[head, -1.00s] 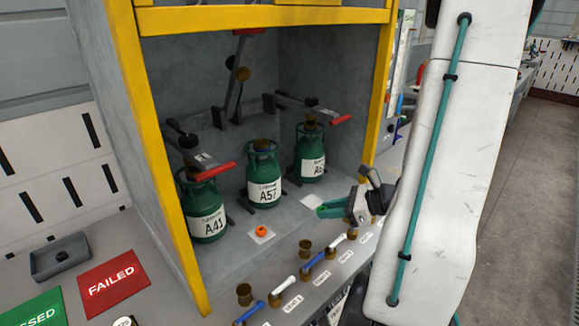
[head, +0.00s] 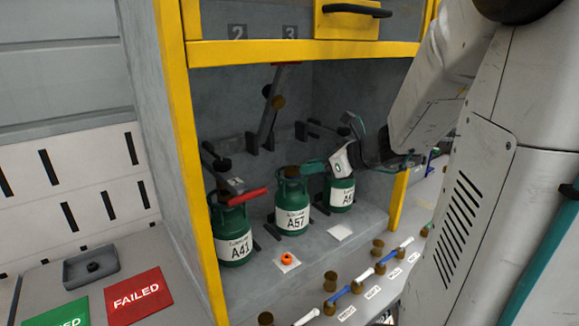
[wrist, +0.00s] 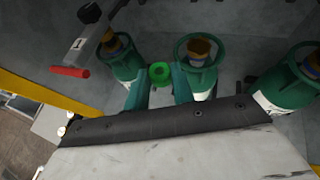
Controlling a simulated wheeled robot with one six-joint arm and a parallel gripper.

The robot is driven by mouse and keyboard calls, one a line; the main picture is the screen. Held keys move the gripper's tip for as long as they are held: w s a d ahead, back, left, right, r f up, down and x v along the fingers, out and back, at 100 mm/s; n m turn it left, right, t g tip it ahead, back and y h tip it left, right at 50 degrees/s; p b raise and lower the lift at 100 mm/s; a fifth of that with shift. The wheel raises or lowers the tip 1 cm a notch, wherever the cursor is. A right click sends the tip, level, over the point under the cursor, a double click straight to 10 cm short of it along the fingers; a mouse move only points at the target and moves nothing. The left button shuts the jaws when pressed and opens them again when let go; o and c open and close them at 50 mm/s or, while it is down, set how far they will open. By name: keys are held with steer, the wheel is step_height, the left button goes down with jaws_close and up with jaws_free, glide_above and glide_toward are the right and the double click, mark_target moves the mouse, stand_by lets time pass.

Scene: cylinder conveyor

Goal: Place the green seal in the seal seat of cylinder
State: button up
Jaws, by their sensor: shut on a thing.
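The green seal (wrist: 159,74) is a small ring held between the teal fingertips of my gripper (wrist: 158,84) in the wrist view. In the head view my gripper (head: 310,167) is raised inside the cabinet, reaching left toward the top of cylinder A57 (head: 292,208); the seal cannot be made out there. Cylinder A41 (head: 234,236) stands to the left and a third cylinder (head: 340,195) stands behind my gripper, its top partly hidden. In the wrist view the seal appears between a left cylinder (wrist: 122,62) and a middle cylinder (wrist: 202,82), with no visible seating.
Clamp arms with red handles (head: 246,196) stand around the cylinders. An orange seal (head: 287,257) lies on a white pad; another white pad (head: 340,232) is bare. Valves with blue and white levers (head: 345,293) line the front. Yellow posts (head: 200,190) edge the cabinet.

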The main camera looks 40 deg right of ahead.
glide_above(298, 172)
steer(key=f, duration=0.1)
steer(key=shift+d+f, duration=0.1)
steer(key=shift+f, duration=1.75)
steer(key=shift+f, duration=0.15)
steer(key=o, duration=0.9)
steer(key=shift+o, duration=0.2)
